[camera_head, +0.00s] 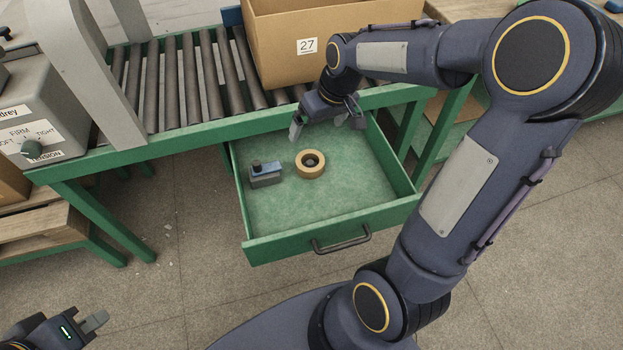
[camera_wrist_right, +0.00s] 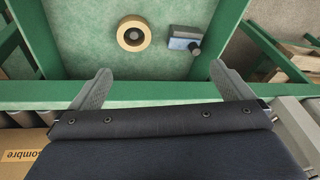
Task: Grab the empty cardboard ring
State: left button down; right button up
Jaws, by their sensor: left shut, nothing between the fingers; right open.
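A tan cardboard ring (camera_head: 301,171) lies flat on the floor of the open green drawer (camera_head: 335,205). Its middle is dark with a greyish spot, and I cannot tell what is inside it. It also shows in the right wrist view (camera_wrist_right: 122,36), ahead of the fingers and left of centre. My right gripper (camera_head: 326,126) is open and empty over the drawer's back edge, apart from the ring. Its two spread fingers show in the right wrist view (camera_wrist_right: 160,76). My left gripper (camera_head: 97,321) is shut and empty at the lower left, far from the drawer.
A small grey and blue device with a black knob (camera_head: 265,176) sits in the drawer beside the ring. The roller conveyor (camera_head: 190,85) and a cardboard box labelled 27 (camera_head: 280,60) stand behind and above. The drawer's front and right floor are clear.

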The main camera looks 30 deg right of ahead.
jog(key=n+g+h+b, duration=0.1)
jog(key=n+g+b, duration=0.1)
jog(key=b, duration=0.3)
send_over(310, 162)
jog(key=f, duration=2)
jog(key=shift+s+a, duration=0.15)
jog(key=shift+s, duration=0.2)
jog(key=f, duration=0.2)
jog(key=f+b, duration=0.1)
jog(key=f, duration=0.2)
jog(key=shift+w+d+f+b, duration=0.2)
jog(key=shift+w+f+b, duration=0.15)
jog(key=shift+f+b, duration=0.05)
pick_arm(q)
notch_tip(310, 162, down, 9)
pick_arm(e)
jog(key=shift+c, duration=0.4)
jog(key=shift+r, duration=0.1)
jog(key=c, duration=0.9)
